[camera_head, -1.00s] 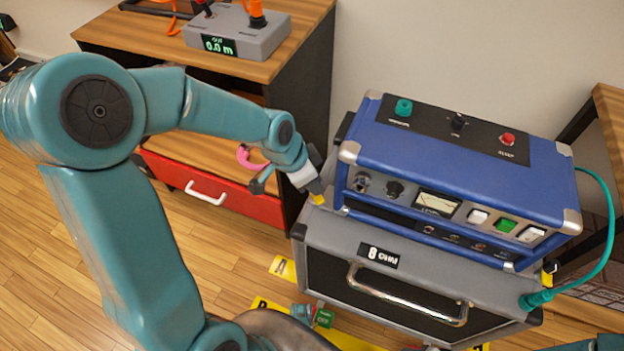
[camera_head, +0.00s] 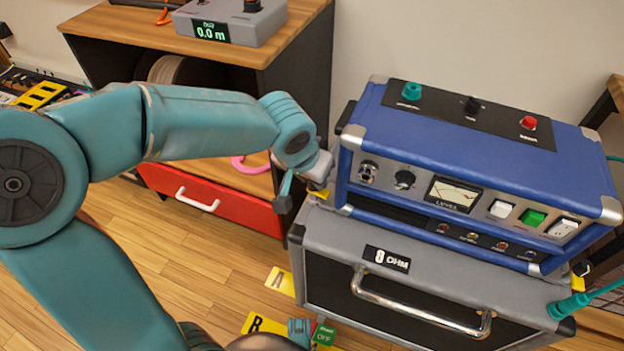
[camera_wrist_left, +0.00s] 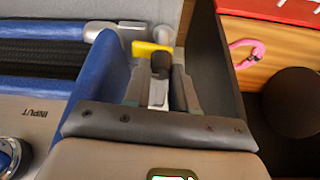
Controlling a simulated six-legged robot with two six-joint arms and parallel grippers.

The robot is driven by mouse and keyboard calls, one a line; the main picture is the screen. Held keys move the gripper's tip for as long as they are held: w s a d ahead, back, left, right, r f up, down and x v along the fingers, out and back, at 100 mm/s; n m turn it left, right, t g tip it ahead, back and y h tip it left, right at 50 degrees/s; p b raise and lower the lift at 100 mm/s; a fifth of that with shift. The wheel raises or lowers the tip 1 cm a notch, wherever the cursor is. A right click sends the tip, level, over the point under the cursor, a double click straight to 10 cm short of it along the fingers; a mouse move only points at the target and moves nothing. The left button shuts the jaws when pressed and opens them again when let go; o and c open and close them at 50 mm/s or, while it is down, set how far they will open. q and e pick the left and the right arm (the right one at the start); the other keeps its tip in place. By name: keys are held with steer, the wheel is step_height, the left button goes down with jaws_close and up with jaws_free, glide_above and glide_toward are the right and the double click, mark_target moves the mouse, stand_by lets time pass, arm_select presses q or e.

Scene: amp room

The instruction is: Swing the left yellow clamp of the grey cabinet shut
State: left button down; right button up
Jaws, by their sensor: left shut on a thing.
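The grey cabinet (camera_head: 425,262), labelled 8 OHM, stands on the floor with a blue amplifier (camera_head: 460,150) on top. The left yellow clamp (camera_head: 318,193) is at the cabinet's upper left, beside the amplifier's left end; my left gripper hides most of it. In the left wrist view the yellow part (camera_wrist_left: 150,48) lies just beyond the fingers. My left gripper (camera_head: 318,180) is shut on the clamp's black-tipped handle (camera_wrist_left: 160,65), between its fingers in the wrist view. The right yellow clamp (camera_head: 578,268) shows at the cabinet's right end.
A wooden-topped cabinet with a red drawer (camera_head: 212,200) stands behind left, with a grey meter box (camera_head: 230,22) on it. A green cable (camera_head: 585,298) plugs in at the cabinet's right. Yellow floor cards (camera_head: 280,281) lie in front on the left.

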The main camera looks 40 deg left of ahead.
stand_by(0.4)
arm_select(q)
steer(key=c, duration=0.9)
jaws_free()
steer(key=p+v, duration=0.6)
steer(key=v, duration=1)
steer(key=shift+d+r+p, duration=0.1)
steer(key=shift+r+p, duration=0.1)
steer(key=shift+p, duration=0.15)
